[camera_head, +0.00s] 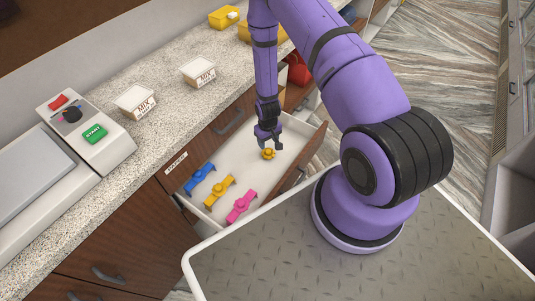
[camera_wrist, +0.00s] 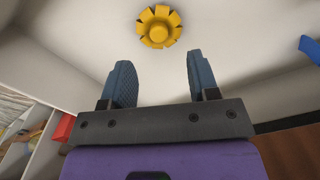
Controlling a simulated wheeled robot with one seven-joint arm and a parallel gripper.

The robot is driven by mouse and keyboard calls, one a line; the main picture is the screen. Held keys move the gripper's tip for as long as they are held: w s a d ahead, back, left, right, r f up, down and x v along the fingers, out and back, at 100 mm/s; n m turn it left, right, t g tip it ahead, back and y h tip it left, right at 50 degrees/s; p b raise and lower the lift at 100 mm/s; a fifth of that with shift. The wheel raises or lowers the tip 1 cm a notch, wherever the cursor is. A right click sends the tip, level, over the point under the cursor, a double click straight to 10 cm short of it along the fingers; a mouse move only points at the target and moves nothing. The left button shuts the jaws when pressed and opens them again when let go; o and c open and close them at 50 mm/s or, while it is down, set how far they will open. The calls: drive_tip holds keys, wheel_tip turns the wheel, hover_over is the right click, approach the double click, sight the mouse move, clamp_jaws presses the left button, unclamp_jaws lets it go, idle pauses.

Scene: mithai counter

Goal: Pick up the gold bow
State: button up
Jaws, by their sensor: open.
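The gold bow (camera_head: 268,154) is a small round yellow-gold rosette lying on the white floor of the open drawer (camera_head: 240,165), toward its far right part. In the wrist view the gold bow (camera_wrist: 158,27) shows at the top, beyond my fingertips and roughly between their lines. My gripper (camera_head: 268,141) points down just above the bow in the head view. In the wrist view my gripper (camera_wrist: 157,75) has its two dark fingers apart with nothing between them. The exact height above the bow is hard to tell.
The speckled counter (camera_head: 160,75) runs alongside, with two labelled tubs (camera_head: 136,101) and a machine with a green START button (camera_head: 95,134).

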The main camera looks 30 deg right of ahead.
sight(268, 151)
drive_tip(key=shift+f, duration=3.8)
drive_tip(key=c, duration=0.7)
